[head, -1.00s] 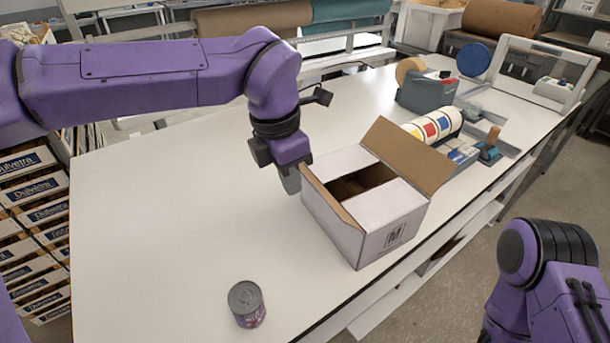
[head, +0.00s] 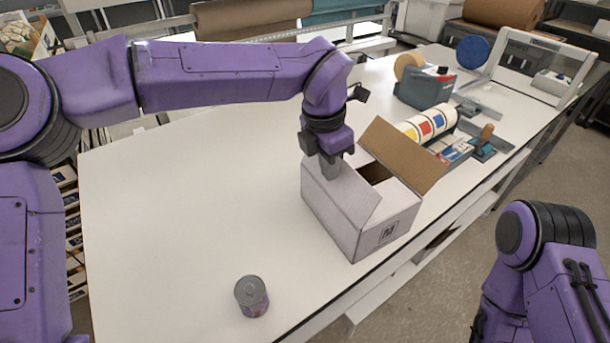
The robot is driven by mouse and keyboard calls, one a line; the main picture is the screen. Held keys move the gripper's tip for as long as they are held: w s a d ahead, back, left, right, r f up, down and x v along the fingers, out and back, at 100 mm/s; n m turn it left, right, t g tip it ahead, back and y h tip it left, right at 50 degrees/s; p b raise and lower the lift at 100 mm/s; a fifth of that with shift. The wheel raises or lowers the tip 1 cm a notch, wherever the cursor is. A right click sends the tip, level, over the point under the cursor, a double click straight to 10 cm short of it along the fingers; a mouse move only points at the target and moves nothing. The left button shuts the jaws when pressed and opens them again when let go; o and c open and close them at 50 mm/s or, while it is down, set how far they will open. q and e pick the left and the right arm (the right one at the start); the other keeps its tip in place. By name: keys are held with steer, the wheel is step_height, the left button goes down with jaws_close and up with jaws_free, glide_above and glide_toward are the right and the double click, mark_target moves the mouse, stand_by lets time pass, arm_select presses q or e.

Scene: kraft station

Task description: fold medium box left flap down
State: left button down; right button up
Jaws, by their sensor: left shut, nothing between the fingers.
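The medium box (head: 341,228) is a white carton with brown inner faces, standing on the table near its front edge. Its left flap (head: 352,197) leans inward over the opening and shows its white outer face. Its right flap (head: 405,156) stands up and tilts outward, brown side showing. Part of the opening (head: 375,172) is dark between them. My left gripper (head: 331,177) is shut and empty, pointing down at the left flap near its back end; it seems to touch it. My right arm (head: 545,260) is at the lower right, with its gripper out of view.
A can (head: 252,297) stands on the white table (head: 190,220) at the front. Striped rolls (head: 428,125), a grey tape dispenser (head: 427,88) and a teal-based tool (head: 484,146) lie behind the box. The left part of the table is clear.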

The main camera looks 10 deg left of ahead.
mark_target(344, 161)
arm_select(q)
steer(key=shift+w+d+p, duration=0.1)
steer(key=shift+d+p, duration=0.05)
steer(key=shift+p, duration=0.2)
steer(key=shift+w+d+f+p, duration=0.3)
steer(key=shift+w+d+p, duration=0.1)
steer(key=shift+w+d, duration=0.2)
steer(key=shift+w+d+f+p, duration=0.3)
steer(key=shift+w+d+p, duration=0.1)
steer(key=shift+w+d, duration=0.15)
steer(key=shift+f, duration=0.1)
steer(key=shift+w+d+f, duration=0.3)
steer(key=shift+d+f, duration=0.2)
steer(key=shift+f, duration=0.35)
steer(key=shift+s, duration=0.1)
